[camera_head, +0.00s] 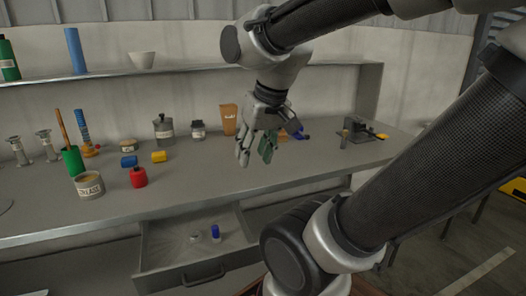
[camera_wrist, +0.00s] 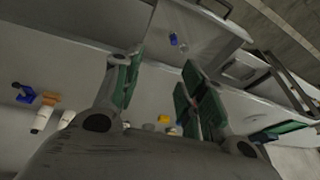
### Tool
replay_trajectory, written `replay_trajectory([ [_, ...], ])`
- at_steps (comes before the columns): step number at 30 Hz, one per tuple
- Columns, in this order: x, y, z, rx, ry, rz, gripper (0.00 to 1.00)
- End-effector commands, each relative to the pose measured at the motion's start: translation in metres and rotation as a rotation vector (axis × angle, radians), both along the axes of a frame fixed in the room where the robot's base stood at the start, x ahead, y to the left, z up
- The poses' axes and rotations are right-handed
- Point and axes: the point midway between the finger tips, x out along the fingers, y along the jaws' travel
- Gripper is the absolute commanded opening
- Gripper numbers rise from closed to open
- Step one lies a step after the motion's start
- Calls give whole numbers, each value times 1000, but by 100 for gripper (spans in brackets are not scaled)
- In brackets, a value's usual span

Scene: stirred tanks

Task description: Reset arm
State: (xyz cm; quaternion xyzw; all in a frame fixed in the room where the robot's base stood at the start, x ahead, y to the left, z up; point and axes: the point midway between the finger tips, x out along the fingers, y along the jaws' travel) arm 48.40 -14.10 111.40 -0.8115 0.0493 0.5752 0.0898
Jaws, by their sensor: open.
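My gripper (camera_head: 256,150) hangs from my arm over the middle of the workbench, fingers pointing down, in the head view. Its fingers have green pads. In the wrist view my gripper (camera_wrist: 160,90) shows its two fingers spread wide apart with nothing between them. It is open and holds nothing. The workbench (camera_head: 230,185) lies below and behind it. Whether the fingertips are close to the bench top is hard to tell.
An open drawer (camera_head: 160,262) holds a small blue item (camera_head: 215,232). A red bottle (camera_head: 138,177), a tin (camera_head: 89,186), a yellow block (camera_head: 159,156) and a grey canister (camera_head: 163,131) stand on the bench. A brown container (camera_head: 228,119) is behind my gripper. A dark device (camera_head: 357,135) sits right.

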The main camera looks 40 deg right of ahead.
Motion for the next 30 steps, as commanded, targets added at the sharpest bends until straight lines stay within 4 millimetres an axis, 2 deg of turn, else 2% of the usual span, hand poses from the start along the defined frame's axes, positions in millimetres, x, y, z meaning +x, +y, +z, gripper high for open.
replay_trajectory([
  [3,-19,-6,6,-65,-30,128,41],
  [6,-25,-8,7,-89,-37,174,41],
  [30,-25,-8,7,-90,-37,180,41],
])
